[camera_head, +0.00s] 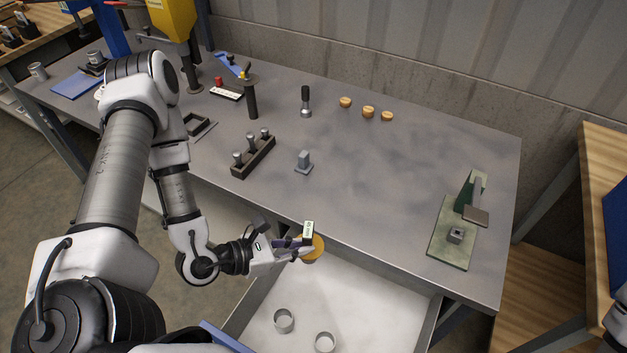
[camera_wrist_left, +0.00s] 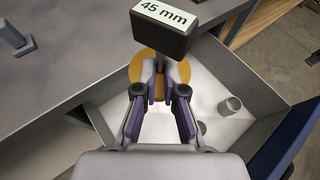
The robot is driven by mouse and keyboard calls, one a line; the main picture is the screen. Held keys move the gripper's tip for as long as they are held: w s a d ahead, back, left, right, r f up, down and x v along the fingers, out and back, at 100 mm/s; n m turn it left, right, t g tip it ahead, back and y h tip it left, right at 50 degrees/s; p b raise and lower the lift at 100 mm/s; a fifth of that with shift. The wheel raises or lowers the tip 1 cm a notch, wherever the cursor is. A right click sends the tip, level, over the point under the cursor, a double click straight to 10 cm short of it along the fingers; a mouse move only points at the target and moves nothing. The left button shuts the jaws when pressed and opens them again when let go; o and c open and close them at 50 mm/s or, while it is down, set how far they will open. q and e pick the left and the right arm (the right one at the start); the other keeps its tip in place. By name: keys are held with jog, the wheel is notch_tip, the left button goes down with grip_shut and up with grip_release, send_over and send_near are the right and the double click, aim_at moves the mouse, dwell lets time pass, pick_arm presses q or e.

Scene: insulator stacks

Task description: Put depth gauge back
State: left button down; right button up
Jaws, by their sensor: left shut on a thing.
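The depth gauge shows a dark box with a pale face reading 45 mm (camera_wrist_left: 165,25) in the left wrist view; it is small in the head view (camera_head: 308,230). My left gripper (camera_head: 300,245) is shut on the gauge, just in front of the table's front edge and over the open drawer. In the left wrist view the fingers of my left gripper (camera_wrist_left: 160,78) close below the dark box. An orange round disc (camera_wrist_left: 143,66) shows behind the fingertips; I cannot tell whether it belongs to the gauge. My right gripper is out of view.
The open white drawer (camera_head: 375,290) holds two grey rings (camera_head: 284,320). On the grey table (camera_head: 390,180) stand a dark rack (camera_head: 254,160) with metal pins, a small grey block (camera_head: 304,162), a dark-handled tool (camera_head: 305,101), orange caps (camera_head: 368,112) and a green-based fixture (camera_head: 455,235). The table's middle is clear.

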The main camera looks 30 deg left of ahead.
pick_arm(q)
jog(key=w+a+b, duration=0.1)
jog(key=w+b, duration=0.1)
jog(key=w, duration=0.2)
jog(key=w+a+b, duration=0.1)
jog(key=w+b, duration=0.1)
jog(key=w, duration=0.3)
jog(key=w+a+b, duration=0.1)
jog(key=w+b, duration=0.2)
jog(key=w, duration=0.2)
jog(key=shift+w+a, duration=0.2)
jog(key=shift+a, duration=0.1)
notch_tip(320, 180, down, 4)
jog(key=shift+a+r, duration=0.1)
jog(key=shift+r, duration=0.15)
jog(key=shift+w+f, duration=0.1)
jog(key=shift+w, duration=0.05)
jog(key=shift+f, duration=0.2)
jog(key=c, duration=1.3)
grip_release()
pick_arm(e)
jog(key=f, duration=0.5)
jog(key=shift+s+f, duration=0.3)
pick_arm(q)
jog(key=shift+o, duration=0.2)
jog(key=shift+r, duration=0.15)
